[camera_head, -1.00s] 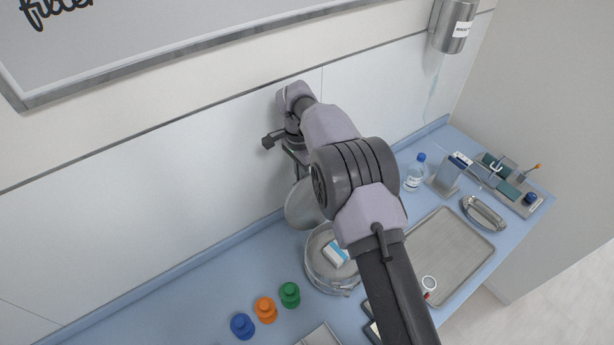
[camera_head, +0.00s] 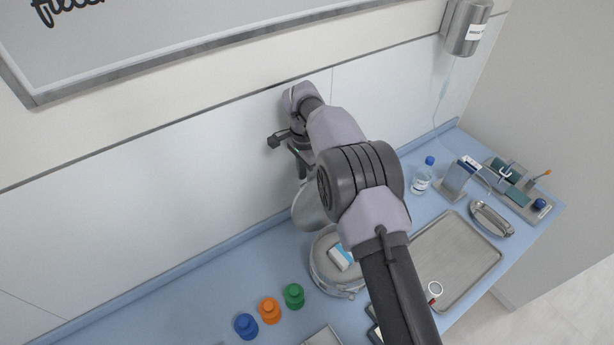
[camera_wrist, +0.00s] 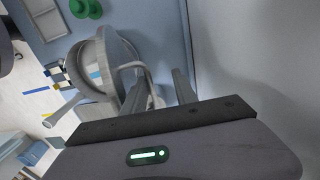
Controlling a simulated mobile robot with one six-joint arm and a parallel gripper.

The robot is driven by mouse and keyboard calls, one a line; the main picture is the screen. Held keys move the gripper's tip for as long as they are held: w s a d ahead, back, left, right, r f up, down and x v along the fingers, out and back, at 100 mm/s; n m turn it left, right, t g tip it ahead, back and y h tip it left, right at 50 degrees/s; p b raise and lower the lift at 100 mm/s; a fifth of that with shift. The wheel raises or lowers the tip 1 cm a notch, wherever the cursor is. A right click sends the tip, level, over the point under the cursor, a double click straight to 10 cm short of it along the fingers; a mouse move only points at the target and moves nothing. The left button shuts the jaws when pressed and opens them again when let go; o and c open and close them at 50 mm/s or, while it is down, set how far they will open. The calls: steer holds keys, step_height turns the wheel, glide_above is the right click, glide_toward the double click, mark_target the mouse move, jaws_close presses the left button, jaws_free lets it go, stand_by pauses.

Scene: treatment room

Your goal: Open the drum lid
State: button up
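The drum (camera_head: 322,274) is a round metal container on the blue counter. Its mouth is uncovered, and a blue-and-white box (camera_head: 341,257) shows inside. The grey drum lid (camera_head: 305,207) stands tilted up steeply at the drum's back, towards the wall. In the wrist view the lid (camera_wrist: 122,57) shows nearly edge-on, with a curved handle (camera_wrist: 142,70) reaching towards my fingers. My gripper (camera_wrist: 165,88) is beside the lid on the wall side, its fingers apart with a gap showing between them. Whether a finger touches the handle or lid is unclear. In the head view my arm hides part of the drum.
Blue, orange (camera_head: 270,310) and green bottles stand left of the drum. To the right are a metal tray (camera_head: 455,262), a small water bottle (camera_head: 421,178), a kidney dish (camera_head: 491,218) and an instrument tray. The wall is close behind my gripper.

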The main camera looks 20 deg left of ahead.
stand_by(0.5)
step_height(320, 180, up, 17)
steer(key=p, duration=0.5)
steer(key=shift+w+a+r, duration=0.2)
steer(key=shift+w+a, duration=0.15)
steer(key=shift+a, duration=0.1)
steer(key=shift+f, duration=0.1)
